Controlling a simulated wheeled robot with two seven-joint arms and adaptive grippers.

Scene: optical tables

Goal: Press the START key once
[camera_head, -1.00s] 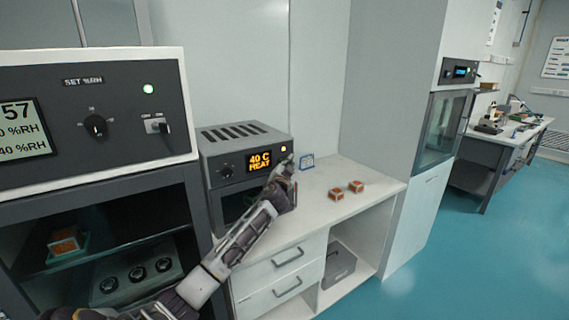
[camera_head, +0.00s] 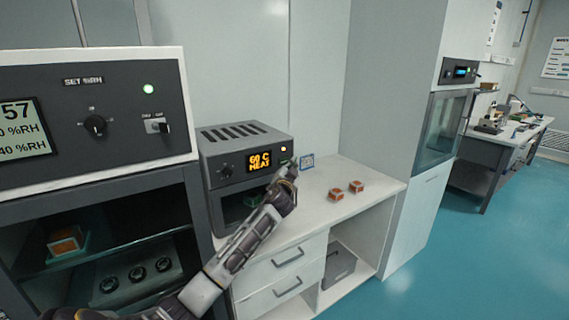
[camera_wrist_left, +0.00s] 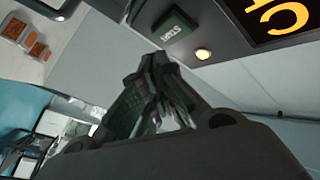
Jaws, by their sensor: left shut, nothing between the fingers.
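The grey oven (camera_head: 228,150) stands on the white bench, its display (camera_head: 258,162) reading 60 C HEAT in orange. In the left wrist view its dark green START key (camera_wrist_left: 175,27) shows upside down, with a lit yellow lamp (camera_wrist_left: 203,54) beside it. My left gripper (camera_wrist_left: 155,62) is shut and empty, its fingertips just below the key in that view; I cannot tell whether they touch it. In the head view the left gripper (camera_head: 291,170) is at the right end of the oven's front and hides part of it. My right gripper is not in view.
A humidity cabinet (camera_head: 95,170) stands close on the left.

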